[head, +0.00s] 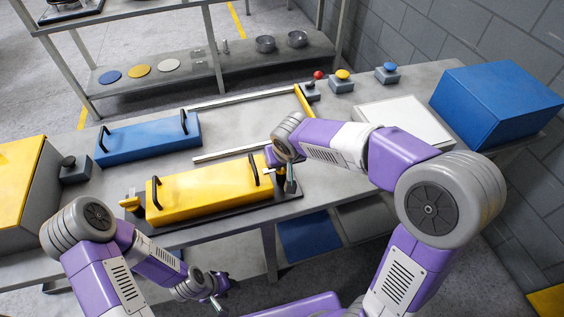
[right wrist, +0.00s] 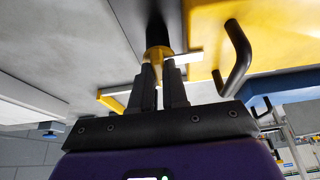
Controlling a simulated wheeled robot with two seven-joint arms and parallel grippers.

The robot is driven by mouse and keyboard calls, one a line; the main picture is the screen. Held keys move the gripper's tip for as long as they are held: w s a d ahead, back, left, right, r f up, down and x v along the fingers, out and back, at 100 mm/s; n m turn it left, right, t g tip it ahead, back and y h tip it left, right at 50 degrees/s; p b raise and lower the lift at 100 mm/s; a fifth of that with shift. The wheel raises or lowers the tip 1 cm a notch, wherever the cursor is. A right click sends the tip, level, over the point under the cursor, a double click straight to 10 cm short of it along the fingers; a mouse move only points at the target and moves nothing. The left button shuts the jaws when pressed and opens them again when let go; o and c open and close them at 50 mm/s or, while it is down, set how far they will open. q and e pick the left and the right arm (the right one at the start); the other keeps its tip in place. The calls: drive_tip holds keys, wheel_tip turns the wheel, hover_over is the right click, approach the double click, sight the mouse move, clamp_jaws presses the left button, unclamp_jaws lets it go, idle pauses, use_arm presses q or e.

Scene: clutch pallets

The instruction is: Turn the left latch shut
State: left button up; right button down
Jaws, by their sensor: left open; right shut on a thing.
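A yellow pallet (head: 205,190) with two black handles lies on a dark base plate (head: 262,212) at the table's front. The left latch (head: 130,203), with a yellow knob, stands at the pallet's left end; its exact turn is too small to tell. My left gripper (head: 217,300) is open and empty, low in front of the table, away from the latch. My right gripper (head: 290,183) is at the pallet's right end. In the right wrist view it is shut on the right latch (right wrist: 158,52), a yellow hub with a pale bar reaching towards the pallet.
A blue pallet (head: 150,140) with two black handles lies behind the yellow one. A yellow box (head: 20,190) stands at the left and a blue box (head: 497,100) at the right. Red, yellow and blue buttons (head: 342,78) stand at the back near a white panel (head: 405,122).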

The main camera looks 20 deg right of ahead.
drive_tip(key=c, duration=1.1)
unclamp_jaws()
drive_tip(key=shift+c, duration=0.2)
drive_tip(key=shift+r, duration=0.1)
drive_tip(key=p+v, duration=0.2)
drive_tip(key=v, duration=0.5)
drive_tip(key=shift+r+p, duration=0.2)
drive_tip(key=shift+p, duration=0.1)
drive_tip(key=shift+s, duration=0.15)
